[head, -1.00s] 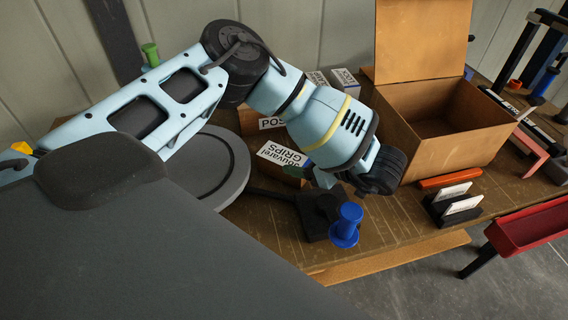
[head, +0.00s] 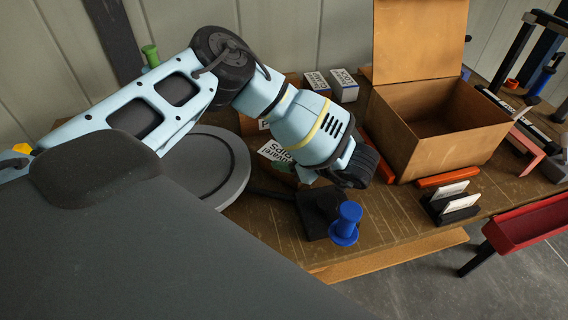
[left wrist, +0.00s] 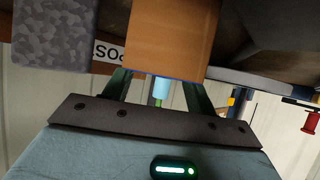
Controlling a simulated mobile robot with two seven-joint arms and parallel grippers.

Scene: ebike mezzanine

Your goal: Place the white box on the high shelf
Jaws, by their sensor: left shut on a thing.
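My left gripper (head: 292,165) is low over the wooden bench, its fingers mostly hidden by my wrist in the head view. In the left wrist view the dark green fingers (left wrist: 160,88) are shut on a brown box (left wrist: 172,38). This seems to be the box with the white GRIPS label (head: 274,151) in the head view, largely covered by my wrist. Two small boxes with white, printed tops (head: 316,83) (head: 343,80) stand behind my wrist. I cannot tell which is the white box. No high shelf is clearly visible. My right gripper is not in view.
An open cardboard carton (head: 440,150) stands on the bench (head: 395,222) right of my gripper. A blue spool-shaped piece (head: 346,222), a black card holder (head: 452,212) and an orange bar (head: 448,180) lie near the front. A red tray (head: 530,228) is at the right.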

